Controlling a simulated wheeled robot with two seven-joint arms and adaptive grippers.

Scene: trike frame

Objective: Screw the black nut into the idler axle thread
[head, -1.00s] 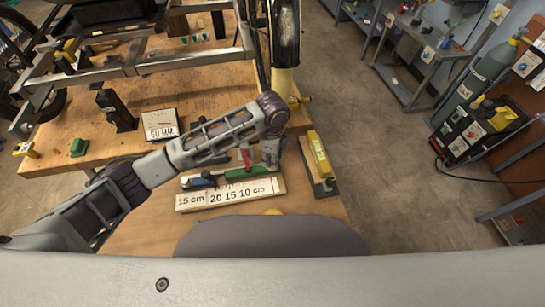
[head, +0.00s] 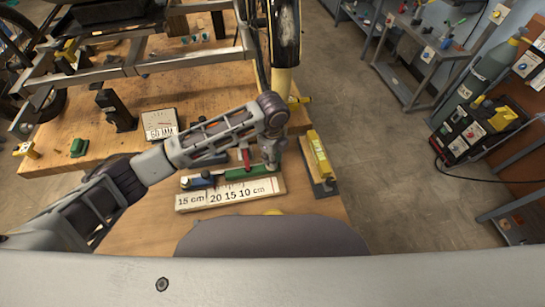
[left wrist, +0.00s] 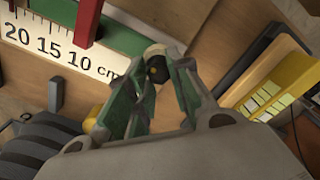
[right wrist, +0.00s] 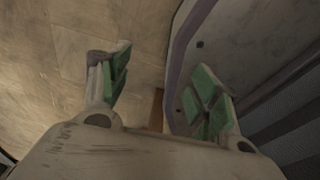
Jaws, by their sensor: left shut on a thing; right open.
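My left gripper (left wrist: 152,82) is shut on a small dark piece (left wrist: 155,73) with a pale round end behind it. The dark piece is probably the black nut, but the fingers hide most of it. In the head view, my left gripper (head: 270,166) points down at the right end of the green bar (head: 248,173) on the measuring fixture. I cannot make out the idler axle or its thread clearly, nor tell whether nut and thread touch. My right gripper (right wrist: 160,92) is open and empty in the right wrist view and does not show in the head view.
The white scale board (head: 232,196) lies along the fixture. A yellow-topped block (head: 319,158) stands close on the right. The metal trike frame (head: 150,65) spans the back of the bench.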

